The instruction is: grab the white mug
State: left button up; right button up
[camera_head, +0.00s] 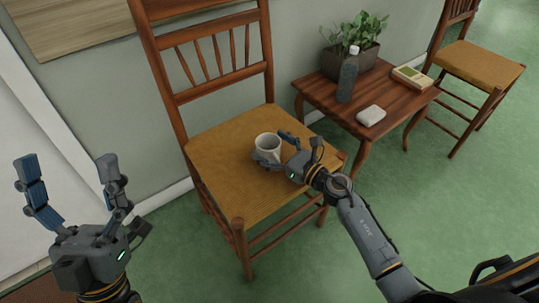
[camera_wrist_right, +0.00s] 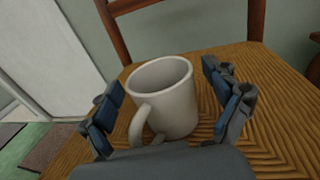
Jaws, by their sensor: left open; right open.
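The white mug (camera_head: 267,146) stands upright on the woven seat of a wooden chair (camera_head: 228,186). My right gripper (camera_head: 271,149) is open at the mug, with one finger on its near side and the other on its right. In the right wrist view the mug (camera_wrist_right: 172,98) stands between the two spread fingers of the right gripper (camera_wrist_right: 168,105), its handle toward the palm. I see a gap at the right finger; the left finger is close to the handle. My left gripper (camera_head: 70,178) is open and empty, at the lower left, away from the chair.
Another chair (camera_head: 478,63) stands at the far right. The chair back rises behind the mug. Green floor (camera_head: 420,190) is clear.

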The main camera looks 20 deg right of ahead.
jog(key=c, duration=1.4)
jog(key=shift+r, duration=0.1)
